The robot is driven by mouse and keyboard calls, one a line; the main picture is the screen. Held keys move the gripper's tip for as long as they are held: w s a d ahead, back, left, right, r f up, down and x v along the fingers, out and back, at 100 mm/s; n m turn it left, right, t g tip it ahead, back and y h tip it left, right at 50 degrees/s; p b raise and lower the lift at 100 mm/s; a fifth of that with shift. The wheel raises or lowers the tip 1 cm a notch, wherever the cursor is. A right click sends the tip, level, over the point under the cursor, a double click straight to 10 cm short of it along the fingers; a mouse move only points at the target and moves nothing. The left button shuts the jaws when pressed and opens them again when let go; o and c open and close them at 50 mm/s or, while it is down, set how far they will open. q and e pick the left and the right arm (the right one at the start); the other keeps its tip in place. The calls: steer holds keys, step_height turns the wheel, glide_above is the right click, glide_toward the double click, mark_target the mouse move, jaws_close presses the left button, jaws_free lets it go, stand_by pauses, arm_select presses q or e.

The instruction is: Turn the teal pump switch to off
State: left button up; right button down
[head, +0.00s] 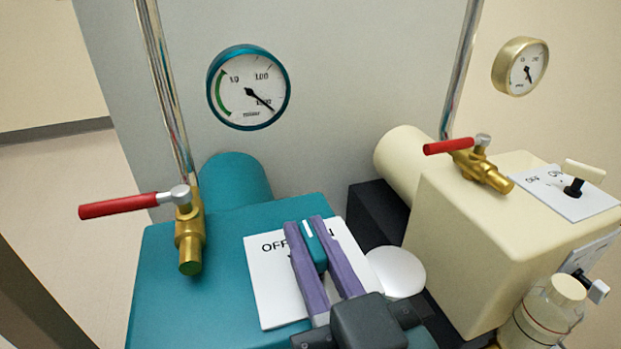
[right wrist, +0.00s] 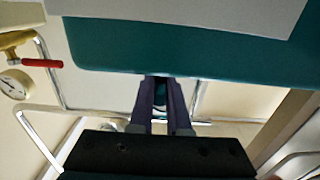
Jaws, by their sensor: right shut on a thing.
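The teal pump (head: 160,285) stands at the front, with a white OFF/ON plate (head: 268,290) on its top. The teal pump switch (head: 314,246) has a white mark at its tip and sits between the purple fingers of my right gripper (head: 310,235), which is shut on it. The fingers partly cover the ON lettering, while OFF reads clearly to their left. The switch's base is hidden, so I cannot tell its exact setting. In the right wrist view the fingers (right wrist: 160,105) reach to the teal pump's body (right wrist: 180,50). My left gripper is not in view.
A red-handled brass valve (head: 189,240) rises at the teal pump's left. A teal-rimmed gauge (head: 249,87) hangs behind. A cream pump (head: 460,230) with its own switch (head: 574,187) stands close on the right, with a glass bottle (head: 545,315) in front.

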steer(key=shift+n+y, duration=0.4)
steer(key=shift+n+g+y, duration=0.3)
steer(key=shift+g+y, duration=0.1)
steer(key=shift+y, duration=0.1)
steer(key=shift+n+g+y, duration=0.5)
steer(key=shift+n+y, duration=0.1)
steer(key=shift+y, duration=0.3)
steer(key=shift+f+n+g+y+b, duration=0.15)
steer(key=shift+n+g+y+b, duration=0.4)
steer(key=shift+n+g+y, duration=0.4)
steer(key=shift+n+g+y+b, duration=0.65)
steer(key=shift+n+g+y, duration=0.15)
steer(key=shift+y, duration=0.35)
steer(key=shift+a, duration=0.1)
steer(key=c, duration=0.9)
jaws_free()
